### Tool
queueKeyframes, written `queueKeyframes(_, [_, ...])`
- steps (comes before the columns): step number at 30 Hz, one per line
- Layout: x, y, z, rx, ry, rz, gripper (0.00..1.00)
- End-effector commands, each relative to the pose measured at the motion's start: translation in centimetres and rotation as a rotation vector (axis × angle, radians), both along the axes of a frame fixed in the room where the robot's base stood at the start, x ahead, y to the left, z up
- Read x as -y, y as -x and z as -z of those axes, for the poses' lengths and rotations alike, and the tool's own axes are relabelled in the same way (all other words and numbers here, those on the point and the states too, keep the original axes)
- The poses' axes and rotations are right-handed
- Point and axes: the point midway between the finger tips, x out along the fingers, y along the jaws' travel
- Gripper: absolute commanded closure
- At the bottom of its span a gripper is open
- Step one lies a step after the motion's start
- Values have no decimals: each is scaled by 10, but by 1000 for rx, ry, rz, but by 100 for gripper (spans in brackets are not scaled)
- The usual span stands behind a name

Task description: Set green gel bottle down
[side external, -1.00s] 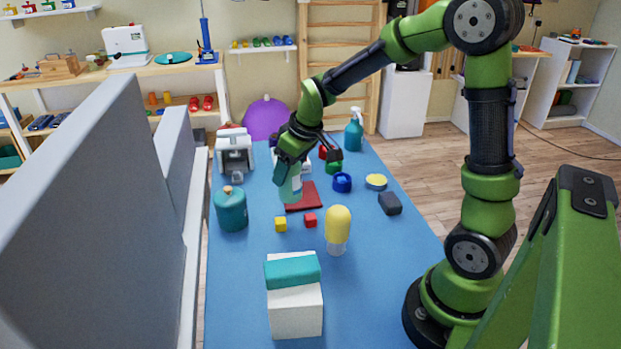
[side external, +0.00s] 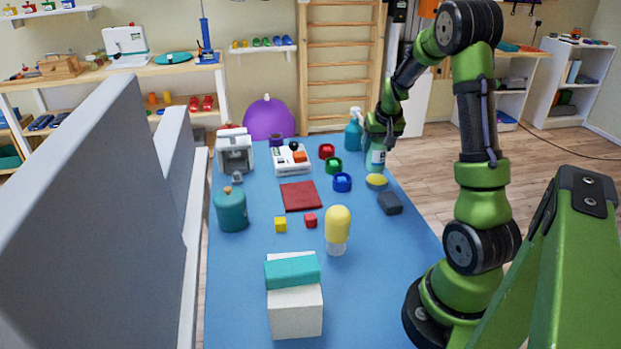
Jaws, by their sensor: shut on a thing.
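The green gel bottle (side external: 376,159) is pale green with a white label and hangs upright in my gripper (side external: 378,140). My gripper is shut on its upper part, at the far right of the blue table (side external: 265,285).
A dark block (side external: 390,203) lies nearer. A dark red mat (side external: 300,196) lies bare mid-table. A yellow-topped bottle (side external: 338,228) stands nearer. The front right of the table is clear.

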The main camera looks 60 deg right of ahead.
Motion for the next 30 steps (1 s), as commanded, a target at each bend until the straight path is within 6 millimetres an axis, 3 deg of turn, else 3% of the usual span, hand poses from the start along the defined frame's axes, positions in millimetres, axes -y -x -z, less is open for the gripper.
queueKeyframes(6, [44,-39,6,0,1,-2,81])
queueKeyframes(12, [69,-63,9,1,2,-2,81])
queueKeyframes(20, [81,-73,10,0,1,-3,81])
queueKeyframes(26, [80,-73,40,-1,-1,-3,81])
queueKeyframes(30, [81,-73,45,1,2,-3,81])
